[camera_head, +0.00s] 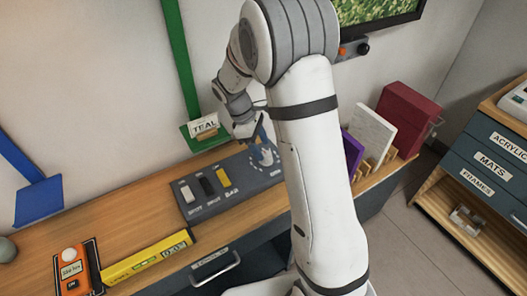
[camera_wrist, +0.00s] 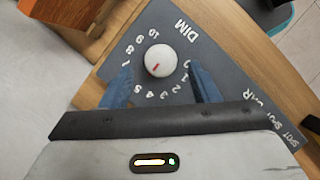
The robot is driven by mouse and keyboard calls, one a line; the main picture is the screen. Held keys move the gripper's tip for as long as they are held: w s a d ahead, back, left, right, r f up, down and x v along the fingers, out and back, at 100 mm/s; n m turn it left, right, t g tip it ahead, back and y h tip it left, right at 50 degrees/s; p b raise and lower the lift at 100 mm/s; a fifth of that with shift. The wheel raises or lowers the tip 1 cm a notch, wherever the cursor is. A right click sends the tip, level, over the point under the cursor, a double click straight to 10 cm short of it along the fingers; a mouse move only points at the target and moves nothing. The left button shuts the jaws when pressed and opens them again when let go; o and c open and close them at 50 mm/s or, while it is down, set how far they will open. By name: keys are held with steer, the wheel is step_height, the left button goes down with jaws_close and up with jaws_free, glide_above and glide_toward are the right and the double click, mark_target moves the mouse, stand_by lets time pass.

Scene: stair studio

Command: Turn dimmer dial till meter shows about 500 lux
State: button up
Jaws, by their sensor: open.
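The dimmer dial (camera_wrist: 160,57) is a round white knob with a red mark, on a dark panel marked DIM with a scale of numbers around it. The red mark points to the lower left in the wrist view, roughly towards 5 or 6. My gripper (camera_wrist: 163,84) is open, its blue fingers either side of the lower part of the dial, with no visible contact. In the head view my gripper (camera_head: 259,132) is over the panel's right end, partly hiding the dial. An orange meter (camera_head: 73,273) lies at the desk's left; its small display is too blurred to read surely.
The dark panel (camera_head: 205,211) also carries white, black and yellow switches left of the dial. A yellow level (camera_head: 147,258) lies near the meter. A rack with purple, white and red boards (camera_head: 373,130) stands to the right.

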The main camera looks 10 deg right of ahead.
mark_target(265, 154)
steer(key=shift+x, duration=1.65)
steer(key=shift+c, duration=0.2)
steer(key=shift+r, duration=0.1)
steer(key=c, duration=0.9)
